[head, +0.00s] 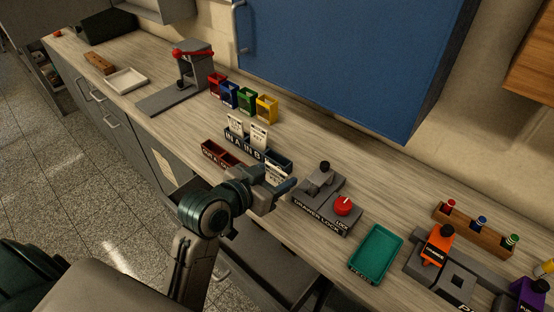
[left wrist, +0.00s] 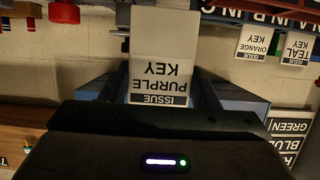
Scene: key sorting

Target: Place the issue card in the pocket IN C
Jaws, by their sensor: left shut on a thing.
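The white issue card (left wrist: 163,50), reading PURPLE KEY, is held between the fingers of my left gripper (left wrist: 160,88). In the head view the card (head: 275,171) and left gripper (head: 284,184) are just in front of the right end of the blue IN rack. The pocket IN C (head: 284,161) is at that end, partly hidden by the card. Other white cards stand in IN A (head: 235,125) and IN B (head: 259,137). In the wrist view these cards read ORANGE KEY (left wrist: 255,42) and TEAL KEY (left wrist: 298,48). My right gripper is not in view.
A dark red pocket rack (head: 219,153) stands in front of the IN rack. Red, blue, green and yellow bins (head: 246,100) stand behind. A grey drawer-lock box (head: 325,208) with a red knob is close on the right. A green tray (head: 375,254) lies beyond it.

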